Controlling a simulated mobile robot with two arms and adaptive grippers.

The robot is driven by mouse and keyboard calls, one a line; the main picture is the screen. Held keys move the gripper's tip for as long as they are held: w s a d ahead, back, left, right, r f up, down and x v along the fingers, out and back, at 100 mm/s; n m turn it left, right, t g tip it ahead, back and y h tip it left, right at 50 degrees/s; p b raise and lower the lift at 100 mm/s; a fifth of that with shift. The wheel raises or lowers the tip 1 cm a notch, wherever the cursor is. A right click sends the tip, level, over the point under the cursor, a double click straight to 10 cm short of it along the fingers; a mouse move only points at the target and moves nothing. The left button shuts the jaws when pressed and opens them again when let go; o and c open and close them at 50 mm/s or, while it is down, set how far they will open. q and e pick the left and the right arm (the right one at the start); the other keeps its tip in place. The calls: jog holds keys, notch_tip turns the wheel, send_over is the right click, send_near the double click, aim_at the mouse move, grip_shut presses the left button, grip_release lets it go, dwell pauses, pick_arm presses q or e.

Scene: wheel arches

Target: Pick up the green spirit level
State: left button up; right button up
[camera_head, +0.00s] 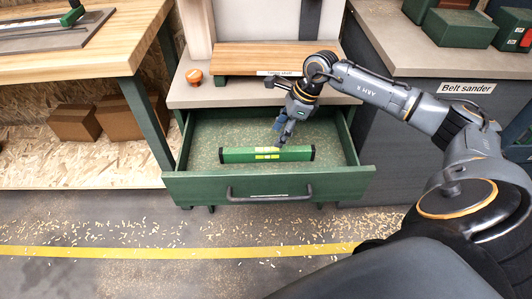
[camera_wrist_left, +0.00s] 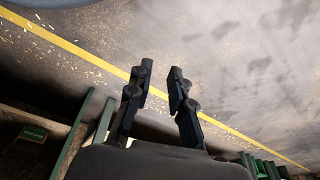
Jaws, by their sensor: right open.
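The green spirit level (camera_head: 240,155) with black end caps and yellow markings lies lengthwise in an open green drawer (camera_head: 330,185), near its front wall. My right gripper (camera_head: 281,143) is open and reaches down into the drawer at the level, just right of its middle. Its fingertips are close to the level's upper edge; I cannot tell whether they touch. My left gripper (camera_wrist_left: 161,72) shows only in the left wrist view, with its two fingers apart and nothing between them, above the floor.
The drawer front has a dark handle (camera_head: 270,196). A wooden board (camera_head: 250,58) and an orange knob (camera_head: 194,76) are on the worktop above the drawer. A wooden workbench (camera_head: 130,40) stands left, and a "Belt sander" cabinet (camera_head: 400,150) right. Shavings litter the floor by a yellow line (camera_head: 130,252).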

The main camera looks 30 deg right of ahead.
aim_at(267, 149)
jog(key=x, duration=0.3)
jog(key=shift+w+f, duration=0.1)
jog(key=shift+a+f, duration=0.25)
jog(key=shift+f, duration=0.15)
jog(key=x, duration=0.4)
jog(key=shift+w+a+f+b, duration=0.15)
jog(key=shift+b, duration=0.2)
pick_arm(q)
jog(key=shift+w+r, duration=0.2)
jog(key=shift+r, duration=0.45)
jog(key=shift+w+r, duration=0.2)
jog(key=shift+r, duration=0.4)
pick_arm(e)
grip_shut()
